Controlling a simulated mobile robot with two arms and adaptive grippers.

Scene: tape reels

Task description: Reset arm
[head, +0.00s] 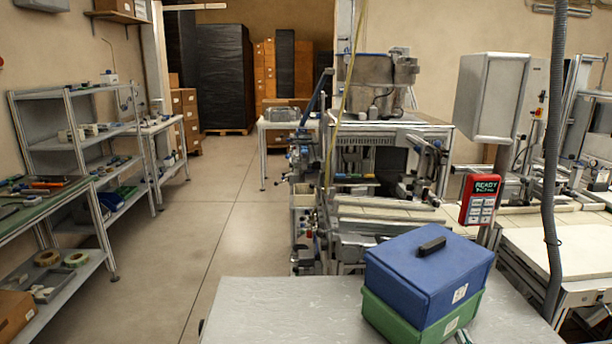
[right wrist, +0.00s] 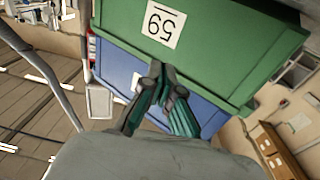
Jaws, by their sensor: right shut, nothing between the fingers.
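My right gripper (right wrist: 163,84) is shut and empty in the right wrist view, in front of the two stacked boxes. Only a small piece of it (head: 463,338) shows at the bottom edge of the head view, by the green box's front. The green box (head: 402,324) stands on the grey table and carries a white label reading 59 in the wrist view (right wrist: 210,40). The blue box (head: 430,270) sits on top of it, with a black handle on its lid. It also shows in the wrist view (right wrist: 112,72). My left gripper is out of view.
The grey table top (head: 285,310) is bare left of the boxes. A red device reading READY (head: 480,200) stands behind them, beside a grey hanging hose (head: 551,200). Tape reels (head: 76,259) lie on a low shelf at left. The floor aisle (head: 200,220) is clear.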

